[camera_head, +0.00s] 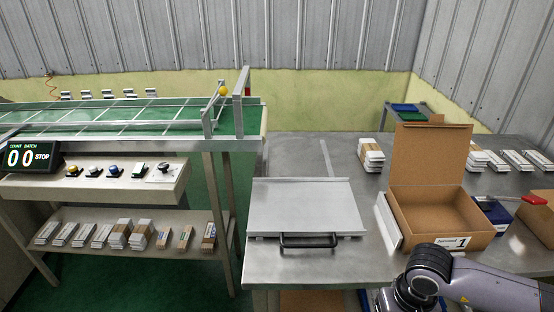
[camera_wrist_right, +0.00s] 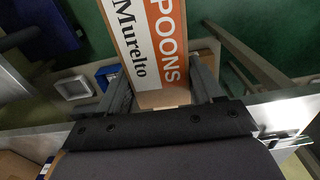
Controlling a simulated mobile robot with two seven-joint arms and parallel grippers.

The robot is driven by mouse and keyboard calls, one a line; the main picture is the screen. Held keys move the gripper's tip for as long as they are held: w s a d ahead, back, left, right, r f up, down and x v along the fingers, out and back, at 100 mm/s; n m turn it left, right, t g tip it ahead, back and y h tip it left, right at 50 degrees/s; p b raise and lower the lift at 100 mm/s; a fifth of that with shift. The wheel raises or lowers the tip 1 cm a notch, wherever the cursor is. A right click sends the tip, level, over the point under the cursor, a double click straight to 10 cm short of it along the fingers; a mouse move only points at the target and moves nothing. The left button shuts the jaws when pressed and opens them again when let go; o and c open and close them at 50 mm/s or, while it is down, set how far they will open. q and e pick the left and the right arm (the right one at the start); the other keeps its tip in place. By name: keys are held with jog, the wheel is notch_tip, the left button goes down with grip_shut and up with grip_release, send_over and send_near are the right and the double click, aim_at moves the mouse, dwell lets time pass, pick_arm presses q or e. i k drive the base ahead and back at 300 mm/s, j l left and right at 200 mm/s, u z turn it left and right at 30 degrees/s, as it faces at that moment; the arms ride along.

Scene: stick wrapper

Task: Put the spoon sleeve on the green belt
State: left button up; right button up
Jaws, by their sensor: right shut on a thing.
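The spoon sleeve (camera_wrist_right: 150,40) is a long box with a white band reading "Murelto" and an orange band reading "SPOONS". In the right wrist view my right gripper (camera_wrist_right: 162,88) is shut on its near end, one finger on each side. The sleeve's far end runs out of the top of that view. The green belt (camera_head: 140,118) is at the upper left of the head view, with metal rails and pale cross lines. The head view shows part of my right arm at the lower right, but not its gripper or the held sleeve. My left gripper is in neither view.
A metal table (camera_head: 300,160) holds a grey lidded case (camera_head: 305,205), an open cardboard box (camera_head: 435,205) and several white bundles (camera_head: 371,155). A control panel (camera_head: 115,175) and a shelf of sleeves (camera_head: 120,235) stand below the belt. A metal post (camera_head: 243,100) rises at the belt's right end.

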aim_at(120, 117)
jog(key=j+u, duration=0.2)
jog(key=u, duration=0.7)
jog(key=i+j, duration=0.25)
jog(key=j, duration=0.15)
jog(key=i+j, duration=0.25)
jog(key=j, duration=0.2)
jog(key=i+j, duration=0.2)
jog(key=j, duration=0.2)
